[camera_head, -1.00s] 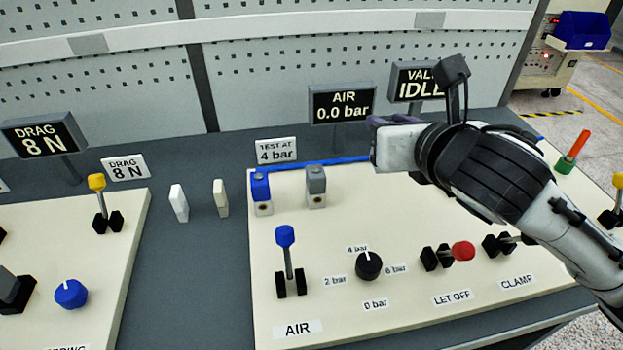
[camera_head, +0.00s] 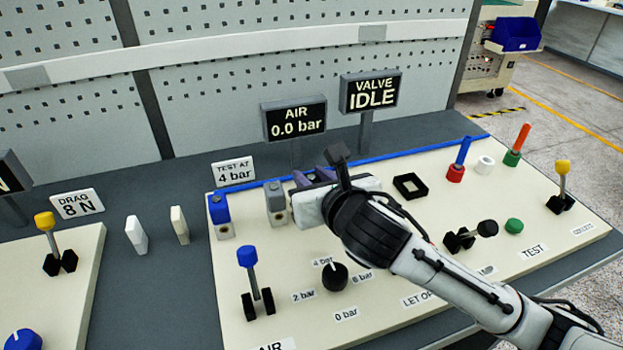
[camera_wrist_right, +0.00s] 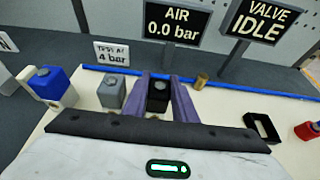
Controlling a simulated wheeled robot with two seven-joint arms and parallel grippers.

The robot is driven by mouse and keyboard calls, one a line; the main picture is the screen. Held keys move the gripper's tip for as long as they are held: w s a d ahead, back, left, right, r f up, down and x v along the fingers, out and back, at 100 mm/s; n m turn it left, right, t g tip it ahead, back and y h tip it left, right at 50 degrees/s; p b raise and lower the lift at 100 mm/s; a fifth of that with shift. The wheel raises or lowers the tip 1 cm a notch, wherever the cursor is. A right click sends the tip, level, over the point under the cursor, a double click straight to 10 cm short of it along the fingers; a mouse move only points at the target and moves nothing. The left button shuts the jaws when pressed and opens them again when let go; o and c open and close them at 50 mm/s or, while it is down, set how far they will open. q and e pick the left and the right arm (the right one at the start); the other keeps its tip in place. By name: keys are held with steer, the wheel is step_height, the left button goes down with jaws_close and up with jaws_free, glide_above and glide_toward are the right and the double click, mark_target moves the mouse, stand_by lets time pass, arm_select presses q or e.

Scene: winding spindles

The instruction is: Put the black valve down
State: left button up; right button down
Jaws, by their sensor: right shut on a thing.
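The black valve (camera_wrist_right: 158,97) is a dark block between the purple fingers of my right gripper (camera_wrist_right: 163,95) in the right wrist view. My right gripper is shut on it. In the head view the right gripper (camera_head: 314,178) is over the back of the cream panel, and the hand hides the valve. The grey valve (camera_head: 275,203) stands just left of the gripper, with the blue valve (camera_head: 219,208) further left. I cannot tell whether the black valve touches the panel. My left gripper is not in view.
The blue pipe (camera_head: 400,157) runs along the back of the panel. A black square frame (camera_head: 410,186) lies right of the hand. The AIR display (camera_head: 294,119) reads 0.0 bar and the VALVE display (camera_head: 370,92) reads IDLE. A blue-topped lever (camera_head: 248,258) stands in front.

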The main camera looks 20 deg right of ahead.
steer(key=shift+f, duration=0.1)
steer(key=c, duration=1.5)
jaws_free()
steer(key=shift+o, duration=0.2)
